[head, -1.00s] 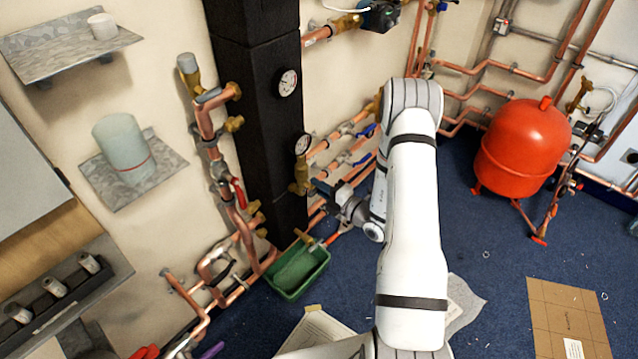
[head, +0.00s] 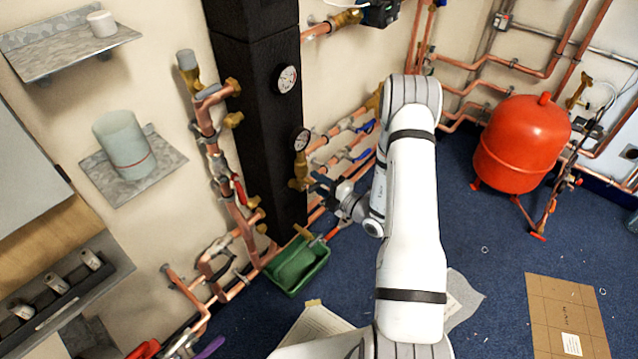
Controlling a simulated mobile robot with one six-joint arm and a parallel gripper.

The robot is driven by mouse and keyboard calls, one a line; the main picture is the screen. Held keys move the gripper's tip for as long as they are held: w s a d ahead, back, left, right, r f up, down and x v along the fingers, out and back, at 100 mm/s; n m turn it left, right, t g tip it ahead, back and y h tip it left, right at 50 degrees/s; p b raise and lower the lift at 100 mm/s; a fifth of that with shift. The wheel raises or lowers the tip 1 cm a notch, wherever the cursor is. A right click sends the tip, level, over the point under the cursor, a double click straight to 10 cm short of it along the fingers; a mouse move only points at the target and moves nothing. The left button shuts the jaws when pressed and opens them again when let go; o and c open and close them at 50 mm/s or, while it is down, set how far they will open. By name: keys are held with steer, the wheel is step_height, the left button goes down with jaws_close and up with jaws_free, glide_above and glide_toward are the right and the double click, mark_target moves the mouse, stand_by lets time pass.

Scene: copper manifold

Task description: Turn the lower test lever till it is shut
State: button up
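Two blue levers sit on the copper pipes by the wall in the head view: an upper one (head: 367,125) and a lower one (head: 361,155). A red lever (head: 239,190) is on the upright copper pipe at left, and a red-handled part (head: 338,229) shows below my gripper, near the green tray. I cannot tell which of these is the lower test lever. My gripper (head: 321,187) is low, right of the black column, close to the brass fitting (head: 300,172) under the lower gauge. The fingers are small and dark; their opening and any contact are unclear.
The black column (head: 262,130) with two round gauges stands left of my gripper. A green tray (head: 298,267) lies on the floor below it. A red tank (head: 522,145) stands at right. Blue floor (head: 480,225) between is mostly clear.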

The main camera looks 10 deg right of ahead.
steer(key=v, duration=0.8)
steer(key=shift+w+r, duration=0.1)
steer(key=shift+w, duration=0.05)
stand_by(0.4)
